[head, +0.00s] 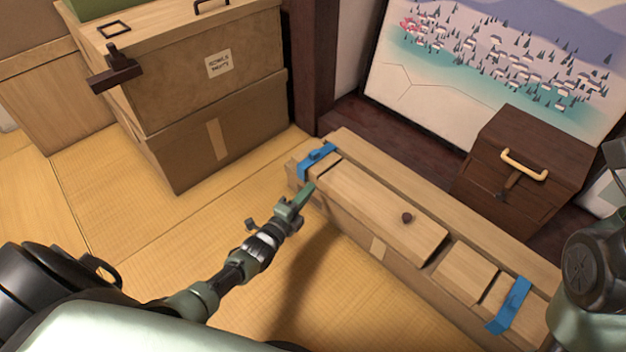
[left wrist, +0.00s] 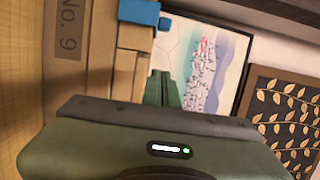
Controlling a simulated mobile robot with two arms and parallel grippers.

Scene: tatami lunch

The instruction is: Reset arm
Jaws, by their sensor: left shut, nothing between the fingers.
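My left gripper (head: 300,200) is shut and empty. In the head view it is in front of the far left end of a long low wooden box, near a blue strap. In the left wrist view its green fingers (left wrist: 162,88) are together with nothing between them. My left arm comes in from the lower left. Part of my right arm shows at the right edge of the head view, but its gripper is out of the picture.
The long wooden box (head: 378,262) has blue straps (head: 316,160) and a lid with a dark knob (head: 406,217). Stacked cardboard boxes (head: 190,75) stand at the back left. A dark wooden chest (head: 520,165) and a landscape picture (head: 480,60) are behind. Tatami floor (head: 130,215) is clear at left.

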